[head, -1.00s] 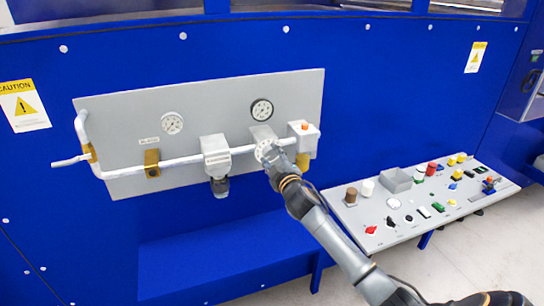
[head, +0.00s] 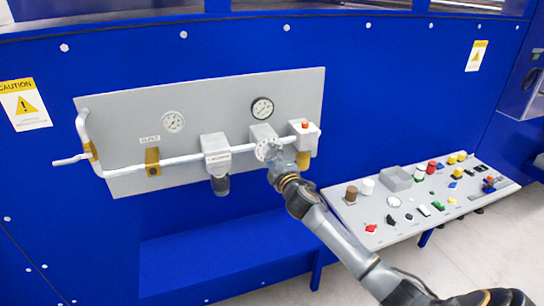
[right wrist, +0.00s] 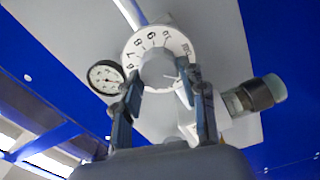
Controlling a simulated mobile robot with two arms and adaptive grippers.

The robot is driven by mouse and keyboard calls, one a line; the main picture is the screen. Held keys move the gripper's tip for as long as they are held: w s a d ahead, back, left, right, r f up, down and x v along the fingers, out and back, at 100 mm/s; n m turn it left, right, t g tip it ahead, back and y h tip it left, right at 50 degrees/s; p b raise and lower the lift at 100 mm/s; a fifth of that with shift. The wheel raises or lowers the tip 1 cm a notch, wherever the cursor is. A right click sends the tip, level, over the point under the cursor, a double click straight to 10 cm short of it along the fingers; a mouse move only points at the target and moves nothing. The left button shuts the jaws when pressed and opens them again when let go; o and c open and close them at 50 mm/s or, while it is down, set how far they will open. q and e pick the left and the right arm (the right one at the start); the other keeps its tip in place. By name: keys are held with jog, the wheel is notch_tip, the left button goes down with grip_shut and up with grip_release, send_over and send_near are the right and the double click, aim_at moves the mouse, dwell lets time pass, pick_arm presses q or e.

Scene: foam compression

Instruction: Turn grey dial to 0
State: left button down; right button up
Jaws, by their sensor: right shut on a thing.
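The grey dial (head: 263,147) sits on the pipe of the light grey panel (head: 240,95), below a black-rimmed gauge. In the right wrist view it shows as a grey knob (right wrist: 157,67) within a white numbered ring (right wrist: 150,40). Several digits on the ring are readable, but I cannot tell which one the dial is set to. My right gripper (head: 272,158) is at the dial, and its two fingers (right wrist: 160,84) are shut on the knob from both sides. The gripper partly hides the dial in the head view. My left gripper is out of view.
A grey regulator (head: 216,150) stands on the pipe left of the dial, and a box with a red button (head: 304,128) is close on its right. A sloped console (head: 352,222) with several buttons and knobs lies lower right.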

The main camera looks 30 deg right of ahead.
jog(key=o, duration=1.2)
jog(key=shift+c, duration=0.2)
jog(key=v, duration=1.2)
jog(key=shift+f, duration=0.1)
